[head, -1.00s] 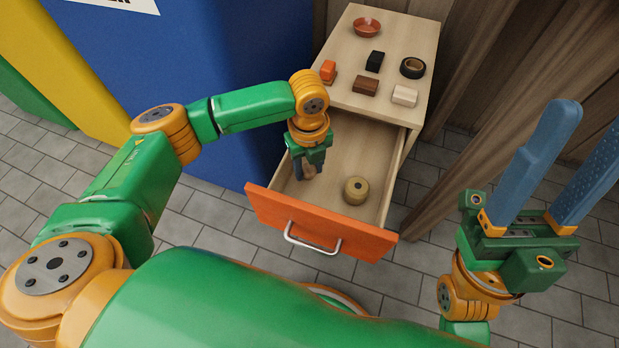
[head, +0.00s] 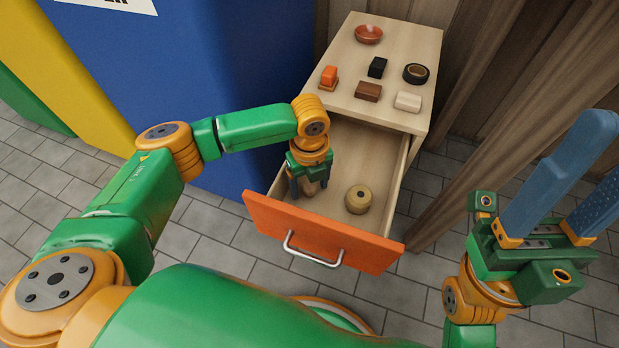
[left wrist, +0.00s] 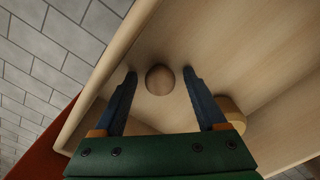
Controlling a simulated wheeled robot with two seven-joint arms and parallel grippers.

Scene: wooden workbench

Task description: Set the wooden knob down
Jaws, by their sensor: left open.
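The wooden knob (head: 309,188) is a small round brown piece inside the open drawer (head: 318,231), near its left front. In the left wrist view the knob (left wrist: 160,79) appears to rest on the drawer floor, between the fingers with a gap on each side. My left gripper (head: 310,187) points down into the drawer, open around the knob without visibly holding it; its fingers partly hide the knob in the head view. My right gripper (head: 606,150) is open and empty at the right, away from the drawer.
A tan round roll (head: 358,199) sits in the drawer, right of the knob. On the cabinet top (head: 397,41) stand a reddish bowl (head: 368,34), a black roll (head: 416,73) and several small blocks. Drawer walls surround the left gripper. A blue bin (head: 215,80) stands left.

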